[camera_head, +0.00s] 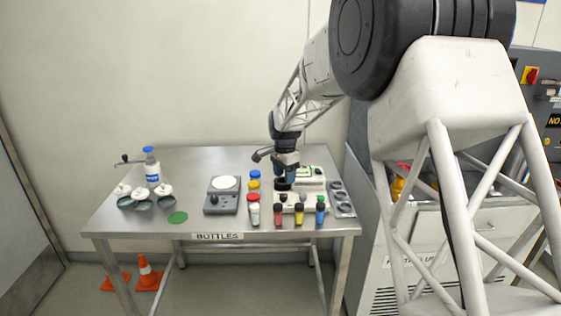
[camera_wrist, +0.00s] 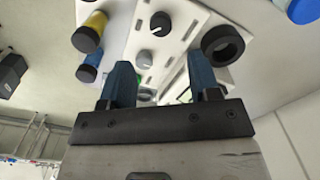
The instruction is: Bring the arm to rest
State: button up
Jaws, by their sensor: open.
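My gripper (camera_head: 284,172) is over the right half of the steel table (camera_head: 210,160), at the white device with knobs (camera_head: 312,184). In the wrist view its two blue fingers (camera_wrist: 165,84) are apart with no object held between them. Beyond them the device's white panel (camera_wrist: 170,20) shows a knob, slots and a black ring (camera_wrist: 222,45). In the head view my arm reaches down from the upper right. Whether the fingertips touch the device cannot be told.
Several capped bottles, such as the yellow one (camera_head: 299,214), stand along the front right. A grey scale (camera_head: 222,196) is at the middle. A blue-capped bottle (camera_head: 152,168), white-topped dishes and a green disc (camera_head: 178,217) are at left. A grey holed rack (camera_head: 341,199) is at right.

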jog(key=s+d+r+n, duration=0.2)
jog(key=s+d+r, duration=0.15)
jog(key=s, duration=0.55)
jog(key=s+d+r+n+t, duration=0.1)
jog(key=s+d+r+n, duration=0.15)
jog(key=s+r, duration=0.45)
jog(key=s+d+r+n, duration=0.1)
jog(key=s+d+r, duration=0.15)
jog(key=s, duration=0.85)
jog(key=s+d+f+n, duration=0.1)
jog(key=s+d+n, duration=0.1)
jog(key=s, duration=1.1)
jog(key=s+d+f+n+t, duration=0.1)
jog(key=s+d+f+n, duration=0.1)
jog(key=s, duration=1.1)
jog(key=shift+d+f+n+t, duration=0.15)
jog(key=shift+d+n+t, duration=0.15)
jog(key=shift+d+n, duration=0.45)
